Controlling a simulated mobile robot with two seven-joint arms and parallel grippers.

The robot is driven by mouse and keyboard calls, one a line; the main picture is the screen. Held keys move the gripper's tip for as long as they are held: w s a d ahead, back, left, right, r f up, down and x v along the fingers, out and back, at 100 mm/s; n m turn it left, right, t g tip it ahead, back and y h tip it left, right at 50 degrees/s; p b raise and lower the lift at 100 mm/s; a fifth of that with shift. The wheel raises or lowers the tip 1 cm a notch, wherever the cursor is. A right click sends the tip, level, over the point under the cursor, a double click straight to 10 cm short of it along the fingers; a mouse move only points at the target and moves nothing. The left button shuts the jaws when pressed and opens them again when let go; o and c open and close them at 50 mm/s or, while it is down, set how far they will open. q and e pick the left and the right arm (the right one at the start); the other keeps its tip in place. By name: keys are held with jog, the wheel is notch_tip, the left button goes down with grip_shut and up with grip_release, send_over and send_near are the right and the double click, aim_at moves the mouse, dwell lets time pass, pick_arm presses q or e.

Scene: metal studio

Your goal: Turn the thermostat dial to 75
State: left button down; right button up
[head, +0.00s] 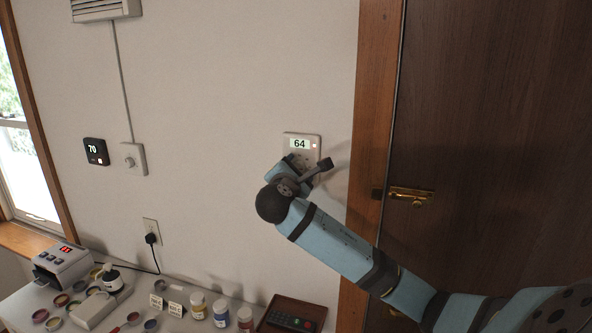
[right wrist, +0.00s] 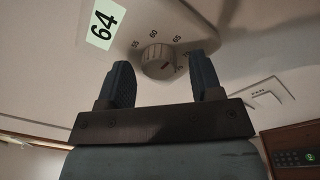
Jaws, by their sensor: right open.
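The thermostat (head: 302,143) is a pale box on the wall left of the door frame, and its display reads 64. In the right wrist view the display (right wrist: 103,24) also reads 64. Its round grey ridged dial (right wrist: 156,54) has printed numbers around it, with 55, 60 and 65 legible; a dark mark shows on its face. My right gripper (right wrist: 163,72) is open, with its two blue fingers on either side of the dial; I cannot tell whether they touch it. My left gripper is out of view.
A black device (head: 96,151) reading 70 and a white wall dial (head: 132,159) are further left on the wall. Below, a table holds paint jars (head: 221,312), a tray with a remote (head: 291,321) and a label machine (head: 62,264).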

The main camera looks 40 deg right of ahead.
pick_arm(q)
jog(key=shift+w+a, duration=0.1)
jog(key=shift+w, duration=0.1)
pick_arm(e)
jog(key=shift+c, duration=0.3)
jog(key=c, duration=0.9)
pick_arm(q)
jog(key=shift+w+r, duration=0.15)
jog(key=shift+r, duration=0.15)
pick_arm(e)
jog(key=shift+o, duration=0.2)
